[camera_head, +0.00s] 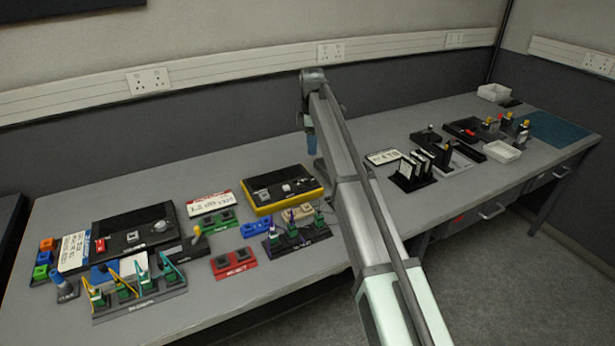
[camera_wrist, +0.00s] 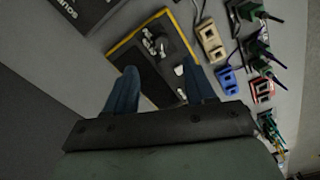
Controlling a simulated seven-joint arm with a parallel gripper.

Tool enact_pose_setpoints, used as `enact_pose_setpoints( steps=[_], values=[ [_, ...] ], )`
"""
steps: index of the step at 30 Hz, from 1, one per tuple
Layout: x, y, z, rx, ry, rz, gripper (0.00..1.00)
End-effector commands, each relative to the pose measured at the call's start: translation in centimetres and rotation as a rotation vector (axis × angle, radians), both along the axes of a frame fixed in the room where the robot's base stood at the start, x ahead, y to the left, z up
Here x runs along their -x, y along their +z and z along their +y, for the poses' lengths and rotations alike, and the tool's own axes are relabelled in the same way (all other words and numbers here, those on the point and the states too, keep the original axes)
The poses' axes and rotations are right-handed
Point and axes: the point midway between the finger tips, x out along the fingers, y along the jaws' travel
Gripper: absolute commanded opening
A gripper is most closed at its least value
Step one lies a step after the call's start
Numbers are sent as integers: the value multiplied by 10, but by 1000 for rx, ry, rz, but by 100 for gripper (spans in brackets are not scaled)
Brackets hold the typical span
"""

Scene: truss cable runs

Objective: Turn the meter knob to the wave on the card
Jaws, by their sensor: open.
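A black panel with a yellow rim (camera_head: 262,208) lies on the bench, left of my arm. It carries small grey and white fittings (camera_head: 287,188), one perhaps a knob; its setting is too small to read. A white card with a red top edge (camera_head: 209,203) lies left of the panel, its marks unreadable. My gripper (camera_head: 311,144) has blue fingers and hangs above the bench, behind and right of the panel. In the wrist view my gripper (camera_wrist: 160,68) is open and empty, fingers spread over the yellow-rimmed panel (camera_wrist: 123,45), touching nothing visible.
A second black panel (camera_head: 112,222) with a red switch and round knob lies farther left. Coloured connector blocks (camera_head: 233,262) and cable stands (camera_head: 297,240) line the front. Card holders (camera_head: 411,178) and white trays (camera_head: 501,151) stand right. The bench behind the panels is clear.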

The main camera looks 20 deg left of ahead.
Motion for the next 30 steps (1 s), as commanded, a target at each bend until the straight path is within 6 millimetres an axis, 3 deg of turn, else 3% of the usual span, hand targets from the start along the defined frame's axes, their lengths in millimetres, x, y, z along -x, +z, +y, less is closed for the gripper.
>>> enact_pose_setpoints(
  steps=[3, 8, 24, 30],
  values=[
    [5, 2, 12, 1, 22, 2, 55],
    [6, -9, 12, 1, 25, 3, 55],
    [6, -99, 12, 2, 24, 2, 55],
    [6, -122, 12, 2, 24, 1, 55]
  ],
)
